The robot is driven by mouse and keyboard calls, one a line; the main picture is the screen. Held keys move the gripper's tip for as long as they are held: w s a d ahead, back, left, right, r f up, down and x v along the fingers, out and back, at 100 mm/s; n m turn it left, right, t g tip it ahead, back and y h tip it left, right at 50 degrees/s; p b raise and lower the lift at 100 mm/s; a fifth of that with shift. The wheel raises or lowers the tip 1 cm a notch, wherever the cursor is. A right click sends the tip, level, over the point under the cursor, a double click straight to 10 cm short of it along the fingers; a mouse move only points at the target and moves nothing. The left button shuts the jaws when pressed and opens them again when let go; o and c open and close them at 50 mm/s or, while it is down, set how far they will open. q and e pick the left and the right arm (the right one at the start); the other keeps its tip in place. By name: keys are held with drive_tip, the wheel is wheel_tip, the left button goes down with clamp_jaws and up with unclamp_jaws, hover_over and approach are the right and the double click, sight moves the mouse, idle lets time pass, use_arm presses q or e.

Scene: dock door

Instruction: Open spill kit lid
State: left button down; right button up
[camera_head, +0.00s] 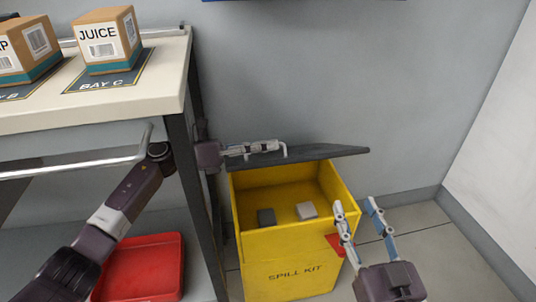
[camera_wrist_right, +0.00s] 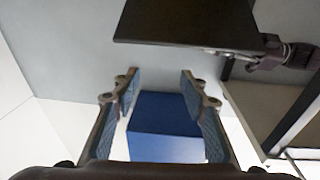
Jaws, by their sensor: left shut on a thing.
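The yellow spill kit box (camera_head: 285,260) stands on the floor, labelled SPILL KIT. Its dark grey lid (camera_head: 325,153) is raised at the back, and the inside is exposed. A dark block (camera_head: 266,216) and a light grey block (camera_head: 307,210) lie inside. My left gripper (camera_head: 281,150) is shut on the lid near its left end. My right gripper (camera_head: 358,204) is open and empty at the box's front right. In the right wrist view, its fingers (camera_wrist_right: 158,84) are apart, with the lid (camera_wrist_right: 190,22) above and beyond them.
A shelf unit (camera_head: 125,102) with boxes on top stands left of the kit, close to my left arm. A red tray (camera_head: 140,268) sits on its lower level. The wall is behind the kit. Floor at the right (camera_head: 440,250) is clear. A blue object (camera_wrist_right: 165,125) shows between the right fingers.

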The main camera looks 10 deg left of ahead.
drive_tip(key=shift+d+f+g, duration=0.1)
drive_tip(key=shift+f+g, duration=0.3)
drive_tip(key=shift+f, duration=0.35)
